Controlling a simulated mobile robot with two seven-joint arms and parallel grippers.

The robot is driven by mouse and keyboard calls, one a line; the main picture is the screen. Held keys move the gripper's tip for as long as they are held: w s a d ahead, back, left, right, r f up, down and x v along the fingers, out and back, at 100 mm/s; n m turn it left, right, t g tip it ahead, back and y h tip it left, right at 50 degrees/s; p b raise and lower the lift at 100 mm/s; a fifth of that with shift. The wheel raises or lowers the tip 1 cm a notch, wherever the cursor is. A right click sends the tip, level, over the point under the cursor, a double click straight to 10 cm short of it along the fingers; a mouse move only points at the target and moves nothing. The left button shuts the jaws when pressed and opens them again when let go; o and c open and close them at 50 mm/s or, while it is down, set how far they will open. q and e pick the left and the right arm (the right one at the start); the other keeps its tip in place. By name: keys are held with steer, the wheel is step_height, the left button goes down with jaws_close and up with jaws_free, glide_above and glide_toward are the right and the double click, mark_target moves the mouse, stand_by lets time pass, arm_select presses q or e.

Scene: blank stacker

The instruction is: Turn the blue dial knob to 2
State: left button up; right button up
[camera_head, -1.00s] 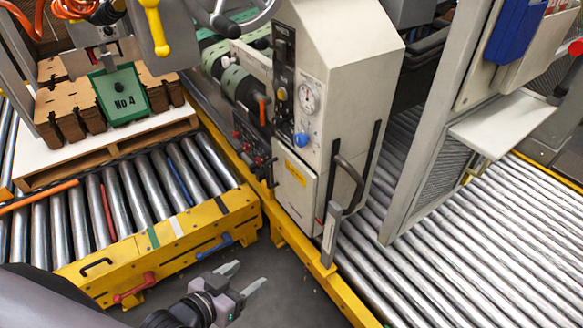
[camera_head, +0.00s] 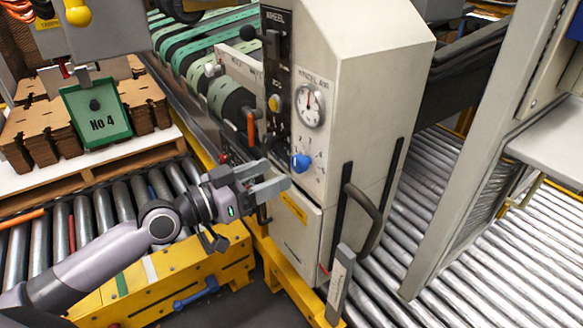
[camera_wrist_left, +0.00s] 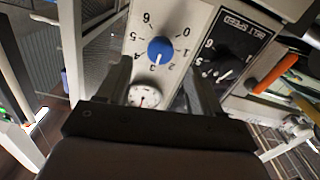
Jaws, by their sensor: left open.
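The blue dial knob (camera_head: 300,163) is on the front panel of the beige machine housing, below a round white gauge (camera_head: 310,103). In the left wrist view the knob (camera_wrist_left: 160,51) sits in a ring of printed numbers, and its white mark points down in the picture, near the 2 and 3; the exact setting is hard to read. My left gripper (camera_head: 279,173) is open and empty, just left of and slightly below the knob in the head view. In the wrist view its fingers show below the knob, apart from it. My right gripper is not in view.
A black belt-speed dial (camera_wrist_left: 228,75) and an orange lever (camera_wrist_left: 272,76) are beside the knob. A dark handle (camera_head: 363,215) projects from the housing lower right. Roller conveyors (camera_head: 500,240) lie at right, and a pallet of cardboard (camera_head: 95,158) at left.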

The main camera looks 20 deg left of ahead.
mark_target(295, 165)
arm_select(q)
steer(key=shift+p+x, duration=0.4)
steer(key=shift+x, duration=2.5)
steer(key=c, duration=1.1)
